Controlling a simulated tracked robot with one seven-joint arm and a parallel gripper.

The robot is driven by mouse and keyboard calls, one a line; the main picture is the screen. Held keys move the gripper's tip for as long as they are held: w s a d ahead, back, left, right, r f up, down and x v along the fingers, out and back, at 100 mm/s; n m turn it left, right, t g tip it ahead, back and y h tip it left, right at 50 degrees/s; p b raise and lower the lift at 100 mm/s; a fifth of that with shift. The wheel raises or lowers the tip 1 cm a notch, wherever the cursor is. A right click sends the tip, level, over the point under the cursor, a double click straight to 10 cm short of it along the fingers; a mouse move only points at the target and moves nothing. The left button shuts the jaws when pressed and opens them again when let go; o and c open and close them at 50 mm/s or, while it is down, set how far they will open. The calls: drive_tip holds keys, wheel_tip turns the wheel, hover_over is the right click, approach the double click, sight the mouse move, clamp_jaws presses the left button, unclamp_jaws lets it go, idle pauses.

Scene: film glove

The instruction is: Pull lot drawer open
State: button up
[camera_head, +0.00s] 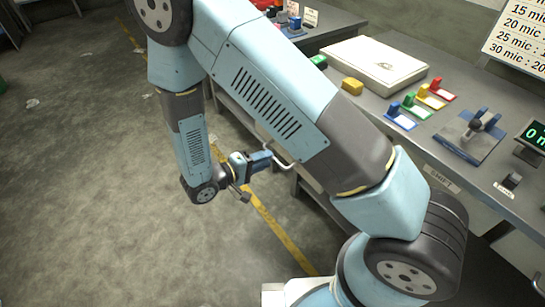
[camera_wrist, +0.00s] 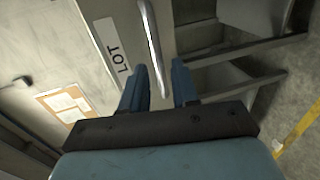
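The lot drawer's front (camera_wrist: 105,12) shows in the wrist view with a white label reading LOT (camera_wrist: 112,52). Its pale bar handle (camera_wrist: 151,35) runs down the picture, its lower end between the two blue fingers of my gripper (camera_wrist: 160,76). The fingers are apart, with visible space beside the bar; I cannot tell whether either touches it. In the head view my gripper (camera_head: 268,160) is beside the curved handle (camera_head: 286,163) under the bench edge. My arm hides most of the drawer front there, and I cannot tell whether the drawer is fully shut.
The bench (camera_head: 440,115) carries a pale flat case (camera_head: 375,65), a yellow block (camera_head: 352,86), coloured clamps on cards and a blue-grey device (camera_head: 469,137). Another drawer label (camera_head: 442,178) is on its front.

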drive_tip(key=v, duration=0.9)
drive_tip(key=shift+a, duration=0.4)
drive_tip(key=shift+s+r, duration=0.1)
drive_tip(key=shift+r, duration=0.05)
drive_tip(key=w+d+r+m+g+y, duration=0.25)
drive_tip(key=d+r+g, duration=0.25)
drive_tip(key=d+r, duration=0.45)
drive_tip(key=w+d+r+m+g+y, duration=0.2)
drive_tip(key=d+r+g+y, duration=0.15)
drive_tip(key=d+r, duration=0.65)
drive_tip(key=s+d+r+m+t+y, duration=0.1)
drive_tip(key=s+d+r+t+y, duration=0.1)
drive_tip(key=s+d+r, duration=0.3)
drive_tip(key=s+d+r+m+t+y, duration=0.1)
drive_tip(key=s+d+r+t+y, duration=0.2)
drive_tip(key=s+d+r+y, duration=0.2)
wheel_tip(320, 180, up, 7)
drive_tip(key=s+d, duration=0.1)
drive_tip(key=d, duration=0.2)
drive_tip(key=shift+s+f, duration=0.2)
drive_tip(key=shift+s, duration=0.1)
drive_tip(key=shift+d, duration=0.1)
